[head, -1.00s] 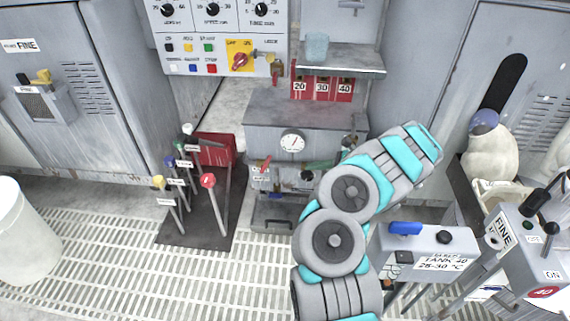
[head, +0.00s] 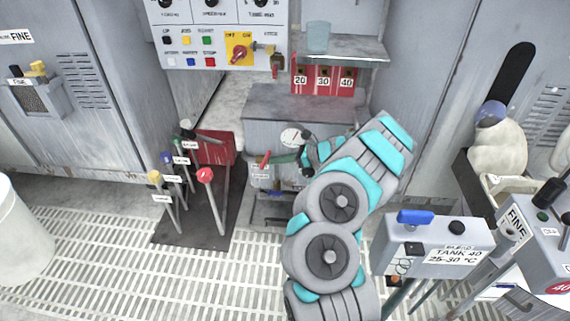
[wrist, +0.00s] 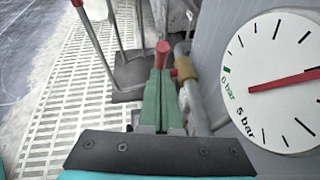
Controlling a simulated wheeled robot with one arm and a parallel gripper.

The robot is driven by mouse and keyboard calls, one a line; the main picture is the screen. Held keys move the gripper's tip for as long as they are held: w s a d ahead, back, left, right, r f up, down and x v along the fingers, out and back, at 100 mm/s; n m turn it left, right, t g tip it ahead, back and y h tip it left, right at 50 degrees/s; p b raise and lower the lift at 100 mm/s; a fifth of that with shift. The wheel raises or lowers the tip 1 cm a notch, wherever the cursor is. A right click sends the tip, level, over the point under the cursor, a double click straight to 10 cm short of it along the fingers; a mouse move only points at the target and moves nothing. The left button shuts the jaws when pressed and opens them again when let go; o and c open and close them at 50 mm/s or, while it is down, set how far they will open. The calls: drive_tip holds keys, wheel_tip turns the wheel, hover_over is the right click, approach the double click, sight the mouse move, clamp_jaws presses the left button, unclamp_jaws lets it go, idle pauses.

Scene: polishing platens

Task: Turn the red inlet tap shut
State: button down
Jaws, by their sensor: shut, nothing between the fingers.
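The red inlet tap handle (head: 264,160) shows in the head view below and left of the round gauge. In the wrist view the red handle (wrist: 163,48) stands just beyond the fingertips, beside a brass fitting (wrist: 185,68) on a grey pipe. My gripper (head: 275,159) has green fingers, pressed together and empty. In the wrist view the gripper (wrist: 161,74) points at the red handle. Its tips look very close to the handle; I cannot tell whether they touch. The handle's lower part is hidden behind the fingers.
A pressure gauge (wrist: 280,75) is close on the right of the fingers; it also shows in the head view (head: 291,137). Coloured-knob levers, one with a red knob (head: 205,175), stand to the left. A labelled tank control box (head: 435,245) is at right. Grated floor lies in front.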

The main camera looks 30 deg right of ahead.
sight(269, 154)
idle(0.3)
drive_tip(key=a+r+g+h+p, duration=0.1)
drive_tip(key=p, duration=0.2)
drive_tip(key=w+r+g+h+p, duration=0.1)
drive_tip(key=p, duration=0.2)
drive_tip(key=shift+a+r+p, duration=0.1)
drive_tip(key=shift+a+p, duration=0.25)
drive_tip(key=shift+w+a, duration=0.35)
drive_tip(key=shift+a, duration=0.05)
